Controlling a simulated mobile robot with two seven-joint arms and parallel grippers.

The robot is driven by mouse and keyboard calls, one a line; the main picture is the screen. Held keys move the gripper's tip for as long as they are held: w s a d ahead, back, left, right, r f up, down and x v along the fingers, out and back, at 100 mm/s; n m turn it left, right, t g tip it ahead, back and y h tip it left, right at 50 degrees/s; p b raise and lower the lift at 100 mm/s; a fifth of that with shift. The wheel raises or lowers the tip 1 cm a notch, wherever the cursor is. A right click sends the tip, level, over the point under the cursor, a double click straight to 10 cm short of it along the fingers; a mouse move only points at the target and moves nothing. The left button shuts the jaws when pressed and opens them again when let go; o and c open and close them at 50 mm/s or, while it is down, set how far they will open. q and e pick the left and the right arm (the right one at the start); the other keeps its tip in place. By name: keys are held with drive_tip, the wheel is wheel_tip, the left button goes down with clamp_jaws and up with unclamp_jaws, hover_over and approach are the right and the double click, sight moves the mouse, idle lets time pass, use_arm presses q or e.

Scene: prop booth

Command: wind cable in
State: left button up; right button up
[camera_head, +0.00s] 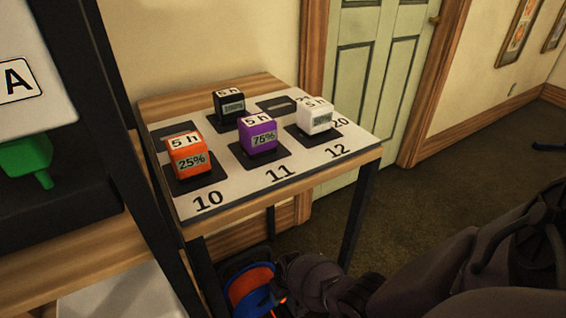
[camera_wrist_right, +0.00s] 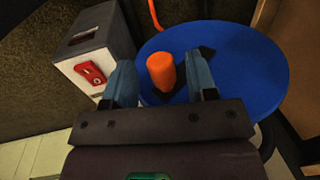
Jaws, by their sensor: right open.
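A cable reel with a blue disc (camera_wrist_right: 255,75) and an orange crank knob (camera_wrist_right: 162,72) fills much of the right wrist view. In the head view the reel (camera_head: 250,284) shows low under the small table, its blue and orange parts partly hidden by my right arm. My right gripper (camera_wrist_right: 160,64) is open, with one finger on each side of the orange knob; I cannot tell whether either finger touches it. In the head view my right gripper (camera_head: 283,285) is beside the reel. My left gripper is not in view.
A grey-white box with a red switch (camera_wrist_right: 90,73) stands left of the reel. The small table (camera_head: 365,155) above holds several labelled cubes. A dark shelf with a green item (camera_head: 27,158) is at the left. Open carpet lies to the right.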

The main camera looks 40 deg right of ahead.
use_arm(q)
drive_tip(key=p, duration=0.2)
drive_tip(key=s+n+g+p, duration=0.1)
drive_tip(key=p, duration=0.2)
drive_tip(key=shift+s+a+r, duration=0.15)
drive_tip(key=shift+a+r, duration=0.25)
use_arm(e)
wheel_tip(320, 180, up, 10)
drive_tip(key=d, duration=0.1)
drive_tip(key=shift+s+d+r, duration=0.15)
drive_tip(key=shift+s+d, duration=0.05)
drive_tip(key=shift+d, duration=0.15)
